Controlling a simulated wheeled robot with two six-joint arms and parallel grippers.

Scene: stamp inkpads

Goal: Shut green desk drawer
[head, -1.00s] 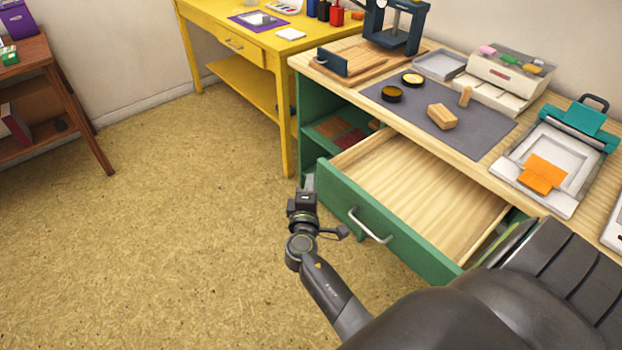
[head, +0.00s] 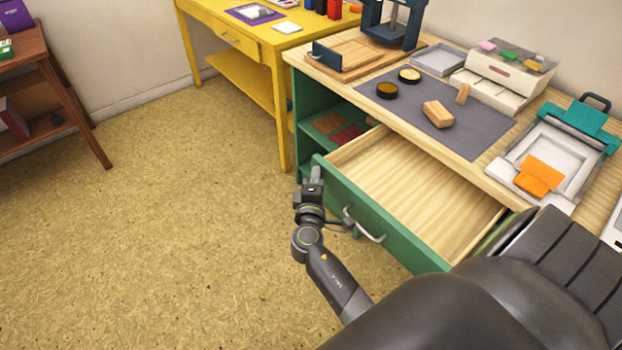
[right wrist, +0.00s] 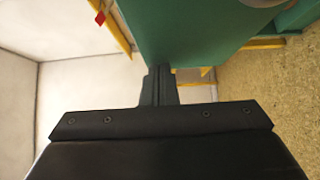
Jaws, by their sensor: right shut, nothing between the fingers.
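The green desk drawer (head: 393,232) is pulled open, with its pale wooden inside (head: 420,185) empty. A curved metal handle (head: 365,228) sits on its green front. My right gripper (head: 316,174) is shut and empty at the left end of the drawer front, close to it; I cannot tell whether they touch. In the right wrist view the shut fingers (right wrist: 159,75) point at a green panel (right wrist: 195,30), with part of the handle at the top edge. My left gripper is not in view.
The desk top holds a grey mat (head: 460,132) with ink pads and wooden blocks, and a press (head: 392,22). A yellow table (head: 235,40) stands behind to the left. A brown shelf (head: 65,85) is at far left. The floor (head: 160,230) between is clear.

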